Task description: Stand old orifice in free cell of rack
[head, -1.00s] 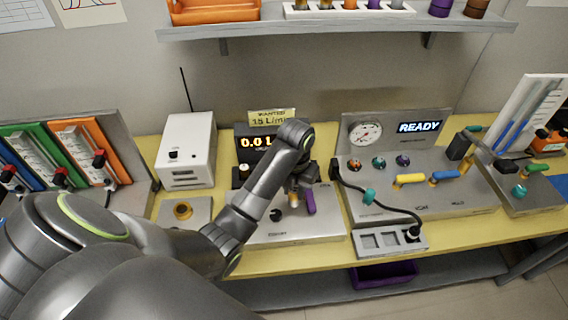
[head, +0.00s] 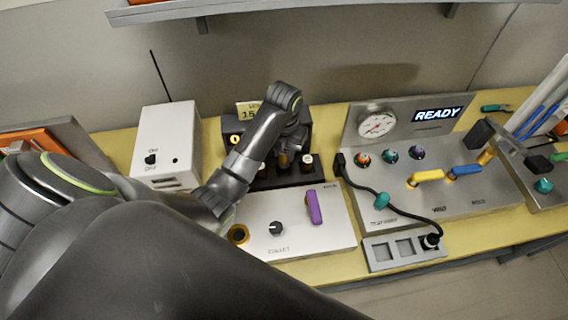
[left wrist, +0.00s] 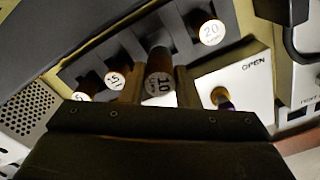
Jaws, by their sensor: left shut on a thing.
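My left gripper (left wrist: 158,90) is shut on the old orifice (left wrist: 160,82), a brown cylinder with a white end marked 10. In the head view the left gripper (head: 287,148) is over the dark rack (head: 290,178) at the back of the collet panel. In the left wrist view the rack (left wrist: 68,74) holds orifices marked 15 (left wrist: 116,78) and 20 (left wrist: 208,30), and another at the left (left wrist: 81,96). A dark cell shows behind the held orifice, between 15 and 20. I cannot tell whether the held orifice is inside it. My right gripper is out of view.
The collet panel has a purple lever (head: 314,207) and a black knob (head: 276,228). A white box (head: 166,142) stands left of the rack. The gauge panel (head: 440,150) with its READY display and black hose stands at the right. A shelf is above.

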